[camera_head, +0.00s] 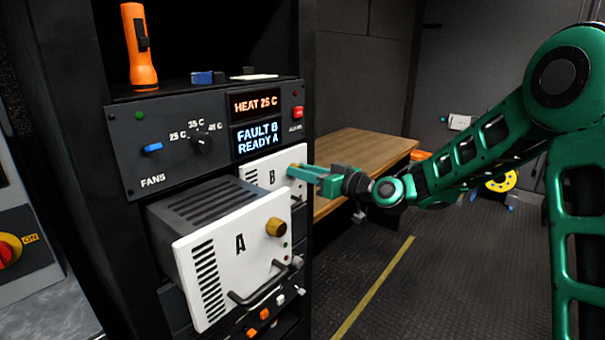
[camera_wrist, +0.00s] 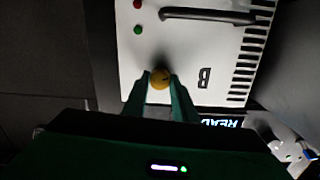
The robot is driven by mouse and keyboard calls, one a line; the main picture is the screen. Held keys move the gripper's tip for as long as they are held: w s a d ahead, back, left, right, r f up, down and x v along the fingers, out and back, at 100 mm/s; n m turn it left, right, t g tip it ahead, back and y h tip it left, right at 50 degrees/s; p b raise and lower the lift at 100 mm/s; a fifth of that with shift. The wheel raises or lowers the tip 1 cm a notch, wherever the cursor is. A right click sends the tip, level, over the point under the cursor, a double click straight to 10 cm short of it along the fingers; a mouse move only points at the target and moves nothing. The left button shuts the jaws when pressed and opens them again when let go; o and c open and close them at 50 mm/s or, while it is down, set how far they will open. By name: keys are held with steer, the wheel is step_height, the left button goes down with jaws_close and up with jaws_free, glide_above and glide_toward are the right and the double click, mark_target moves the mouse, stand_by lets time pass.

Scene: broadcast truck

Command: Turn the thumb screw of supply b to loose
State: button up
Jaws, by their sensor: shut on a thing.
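Supply B (camera_head: 258,172) is a white-fronted unit seated in the rack, marked with a black B. It also shows in the wrist view (camera_wrist: 205,45), upside down, with its dark handle and a red and a green lamp. Its brass thumb screw (camera_wrist: 159,79) sits between the fingertips of my gripper (camera_wrist: 160,86). My green gripper (camera_head: 306,172) is shut on the thumb screw at the right side of supply B's face. In the head view the fingers mostly hide the screw. The screw's turn position cannot be told.
Supply A (camera_head: 212,262) sticks out of the rack below and left, with its own brass knob (camera_head: 276,227). The fan panel above has a display (camera_head: 257,136) reading "FAULT B READY A". An orange torch (camera_head: 139,48) stands on top. A wooden table (camera_head: 355,160) is behind my gripper.

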steer(key=n, duration=0.5)
steer(key=shift+d+f+n, duration=0.15)
steer(key=shift+f+n, duration=0.15)
steer(key=shift+n, duration=0.1)
steer(key=shift+t, duration=0.3)
steer(key=o, duration=1)
steer(key=shift+w, duration=0.1)
steer(key=shift+o, duration=0.2)
steer(key=shift+r, duration=0.15)
steer(key=v, duration=1)
steer(key=shift+s+d, duration=0.25)
